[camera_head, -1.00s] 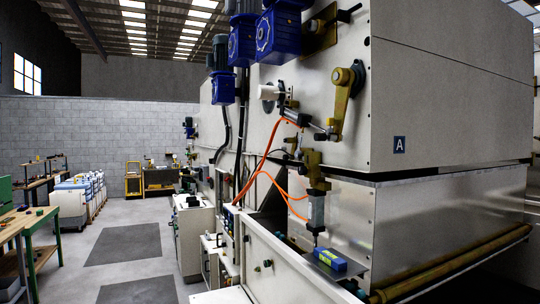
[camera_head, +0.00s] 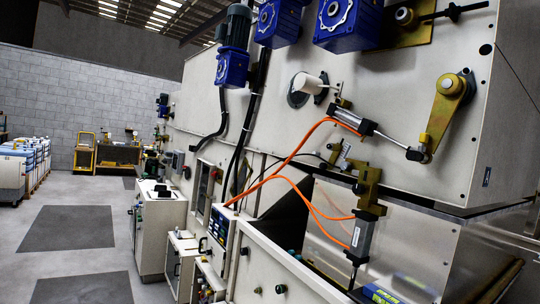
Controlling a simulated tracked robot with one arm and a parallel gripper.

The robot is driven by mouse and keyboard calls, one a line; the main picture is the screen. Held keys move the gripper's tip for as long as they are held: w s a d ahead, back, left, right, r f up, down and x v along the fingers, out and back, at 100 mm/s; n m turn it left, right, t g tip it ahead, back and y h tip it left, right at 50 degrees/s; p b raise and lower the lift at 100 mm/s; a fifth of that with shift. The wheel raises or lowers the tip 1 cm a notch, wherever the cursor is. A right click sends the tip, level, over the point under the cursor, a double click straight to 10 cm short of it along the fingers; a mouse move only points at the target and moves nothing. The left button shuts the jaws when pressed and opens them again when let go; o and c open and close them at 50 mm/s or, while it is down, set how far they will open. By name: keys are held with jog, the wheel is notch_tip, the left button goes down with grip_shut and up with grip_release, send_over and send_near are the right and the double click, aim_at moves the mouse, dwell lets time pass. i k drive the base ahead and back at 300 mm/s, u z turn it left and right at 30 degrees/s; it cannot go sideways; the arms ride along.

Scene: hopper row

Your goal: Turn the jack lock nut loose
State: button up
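I cannot tell for sure which part is the jack lock nut. A dark rod (camera_head: 465,10) with a wider nut-like piece on it sticks out to the right of a brass-coloured bracket (camera_head: 415,28) at the top right of the hopper machine. Below it, a yellow crank arm (camera_head: 444,108) joins the rod of a small cylinder (camera_head: 352,120). A second cylinder (camera_head: 363,238) hangs upright from a brass-coloured bracket (camera_head: 368,186), above a blue and yellow block (camera_head: 385,294) cut by the lower edge. My gripper is not in view.
Blue gear motors (camera_head: 232,66) jut from the machine wall. Orange hoses (camera_head: 291,157) loop in front of it. Control cabinets (camera_head: 160,225) stand along its foot. The grey floor with dark mats (camera_head: 66,228) is open on the left.

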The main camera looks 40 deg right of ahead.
aim_at(345, 165)
jog(key=u, duration=0.1)
jog(key=i, duration=1.3)
jog(key=z, duration=0.7)
jog(key=i, duration=1.2)
jog(key=z, duration=0.65)
